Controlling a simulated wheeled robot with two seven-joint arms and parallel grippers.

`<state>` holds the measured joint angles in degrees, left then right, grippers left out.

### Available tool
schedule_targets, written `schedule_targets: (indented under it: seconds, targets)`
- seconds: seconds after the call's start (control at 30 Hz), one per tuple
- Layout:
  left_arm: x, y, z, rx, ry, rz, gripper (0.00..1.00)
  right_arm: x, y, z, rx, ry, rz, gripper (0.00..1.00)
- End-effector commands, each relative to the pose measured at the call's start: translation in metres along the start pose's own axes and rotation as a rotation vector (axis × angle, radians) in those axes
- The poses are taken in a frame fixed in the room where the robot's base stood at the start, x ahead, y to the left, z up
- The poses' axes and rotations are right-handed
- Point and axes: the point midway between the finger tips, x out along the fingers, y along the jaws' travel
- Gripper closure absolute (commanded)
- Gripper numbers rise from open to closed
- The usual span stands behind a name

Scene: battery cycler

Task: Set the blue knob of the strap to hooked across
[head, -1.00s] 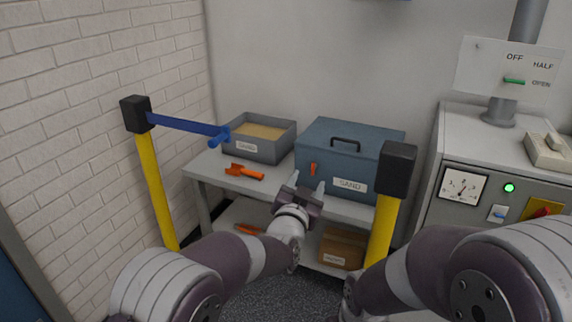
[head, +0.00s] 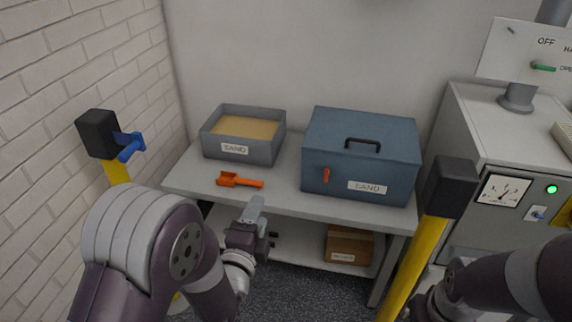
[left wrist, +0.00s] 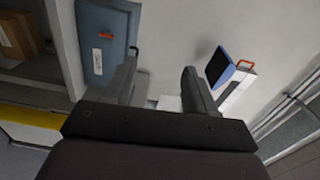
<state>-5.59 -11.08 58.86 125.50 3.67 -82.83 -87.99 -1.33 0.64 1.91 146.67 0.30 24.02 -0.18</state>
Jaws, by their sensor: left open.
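The blue knob (head: 130,148) hangs on a short piece of blue strap close beside the black head (head: 97,134) of the left yellow post. The strap does not span the gap between the posts. The right yellow post (head: 413,270) has a black head (head: 450,188) with no strap on it. My left gripper (head: 256,212) is in front of the shelf table, right of and below the knob and apart from it. In the left wrist view its two fingers (left wrist: 157,88) stand apart with nothing held between them. My right arm shows at the lower right, but its fingers do not show.
Behind the posts, a table (head: 290,203) holds a grey sand tray (head: 217,147), an orange scoop (head: 238,182) and a blue sand box (head: 325,150). A cardboard box (head: 350,240) sits on the lower shelf. A brick wall is at left, a grey cabinet (head: 500,135) at right.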

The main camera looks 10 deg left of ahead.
Motion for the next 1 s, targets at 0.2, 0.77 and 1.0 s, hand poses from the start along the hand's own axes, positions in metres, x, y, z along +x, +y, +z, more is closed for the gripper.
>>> schedule_targets:
  seconds: [0.2,0.77,1.0]
  targets:
    - [0.021,-0.002,0.000,0.046,0.000,-0.010,0.44,0.000,0.000,0.000,0.000,0.000,0.000,0.45]
    - [0.127,-0.003,-0.001,0.043,0.001,-0.008,0.44,-0.001,0.000,0.000,0.000,0.000,0.000,0.45]
    - [0.128,-0.003,-0.001,0.043,0.001,-0.008,0.44,-0.001,0.000,0.000,0.000,0.000,0.000,0.45]
